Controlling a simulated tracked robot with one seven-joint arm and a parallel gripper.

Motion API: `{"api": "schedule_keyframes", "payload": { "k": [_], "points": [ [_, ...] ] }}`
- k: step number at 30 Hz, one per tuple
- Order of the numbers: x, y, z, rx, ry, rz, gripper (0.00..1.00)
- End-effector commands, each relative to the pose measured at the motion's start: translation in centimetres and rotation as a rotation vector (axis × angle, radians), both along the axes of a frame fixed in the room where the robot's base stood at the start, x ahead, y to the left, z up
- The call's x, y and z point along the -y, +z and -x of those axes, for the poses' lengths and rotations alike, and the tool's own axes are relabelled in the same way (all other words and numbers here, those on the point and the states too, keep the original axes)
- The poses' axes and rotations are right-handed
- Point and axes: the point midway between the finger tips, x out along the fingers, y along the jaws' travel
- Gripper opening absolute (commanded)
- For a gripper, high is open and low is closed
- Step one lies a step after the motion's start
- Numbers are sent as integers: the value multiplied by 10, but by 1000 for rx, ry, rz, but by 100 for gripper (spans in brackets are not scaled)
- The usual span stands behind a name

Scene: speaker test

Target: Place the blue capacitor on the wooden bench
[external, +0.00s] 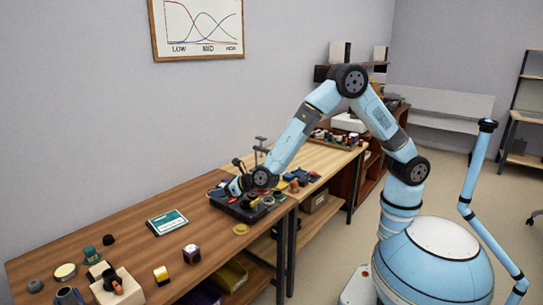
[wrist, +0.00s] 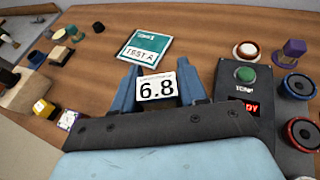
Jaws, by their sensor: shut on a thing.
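My gripper (wrist: 157,74) shows two blue fingers in the wrist view, shut on the capacitor (wrist: 157,87). Its white face marked 6.8 shows between the fingers; little of its blue body can be told from the blue fingers. The wooden bench (wrist: 215,25) spreads below and around it; the gap between capacitor and bench top is hard to tell. In the external view my gripper (external: 236,187) is low by a black tray, and the capacitor cannot be made out there. The bench (external: 135,215) runs along the wall at the left.
A green and white TEST A card (wrist: 145,48) lies just beyond the fingers. A black box with a green button (wrist: 245,75) and red display is close on the right, near speaker-like round parts (wrist: 300,85). Small blocks crowd the left. Bare wood lies around the card.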

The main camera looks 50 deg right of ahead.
Motion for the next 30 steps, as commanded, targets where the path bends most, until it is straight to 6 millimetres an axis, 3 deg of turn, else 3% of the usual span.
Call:
{"api": "schedule_keyframes", "payload": {
  "k": [14,23,30],
  "points": [
    [-54,-40,-69,1,-1,0,12],
    [-73,-81,-95,1,-1,2,12],
    [-80,-92,-102,1,-1,0,12]
  ]
}}
